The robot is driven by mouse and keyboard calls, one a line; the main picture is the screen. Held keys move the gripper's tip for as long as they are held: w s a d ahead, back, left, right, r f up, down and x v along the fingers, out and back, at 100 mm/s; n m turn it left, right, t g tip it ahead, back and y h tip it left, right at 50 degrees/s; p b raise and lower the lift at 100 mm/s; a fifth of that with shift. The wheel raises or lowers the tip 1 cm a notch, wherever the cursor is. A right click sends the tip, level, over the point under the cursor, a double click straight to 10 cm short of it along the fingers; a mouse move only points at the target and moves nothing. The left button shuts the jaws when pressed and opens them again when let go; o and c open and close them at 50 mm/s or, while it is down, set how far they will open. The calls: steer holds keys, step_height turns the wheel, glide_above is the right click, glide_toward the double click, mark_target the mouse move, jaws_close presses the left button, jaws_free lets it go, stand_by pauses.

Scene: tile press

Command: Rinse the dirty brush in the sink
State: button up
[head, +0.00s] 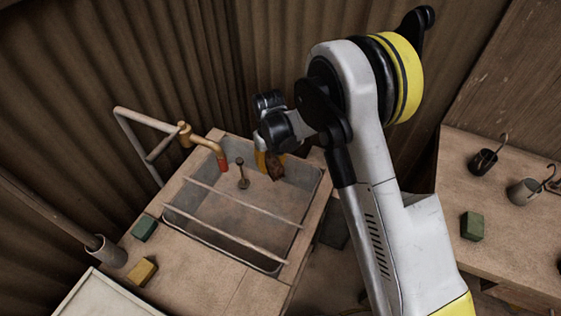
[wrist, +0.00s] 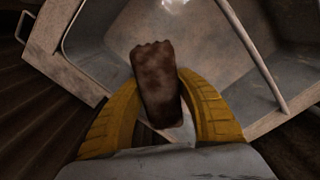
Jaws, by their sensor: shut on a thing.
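My gripper (head: 268,163) has yellow fingers and is over the back right part of the sink (head: 225,220). It is shut on the brush (head: 276,173), a brown, stained block that points away from my fingers. In the wrist view the brush (wrist: 157,90) sits between both yellow fingers, with the grey sink basin (wrist: 215,45) beyond it. The tap (head: 205,146), orange-brown with a red tip, is left of my gripper and apart from it. I cannot tell whether water runs or whether the brush touches the sink.
Two thin bars (head: 245,201) cross the sink. A small upright rod (head: 242,174) stands at its back. Green (head: 144,228) and yellow (head: 142,271) blocks lie on the left counter.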

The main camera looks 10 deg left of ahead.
mark_target(273, 204)
step_height(273, 204, down, 23)
steer(key=b, duration=1)
steer(key=shift+s+r+b, duration=0.15)
steer(key=shift+r+b, duration=0.05)
steer(key=shift+b, duration=0.1)
stand_by(2.1)
steer(key=shift+r+p, duration=5.2)
steer(key=shift+r, duration=5.8)
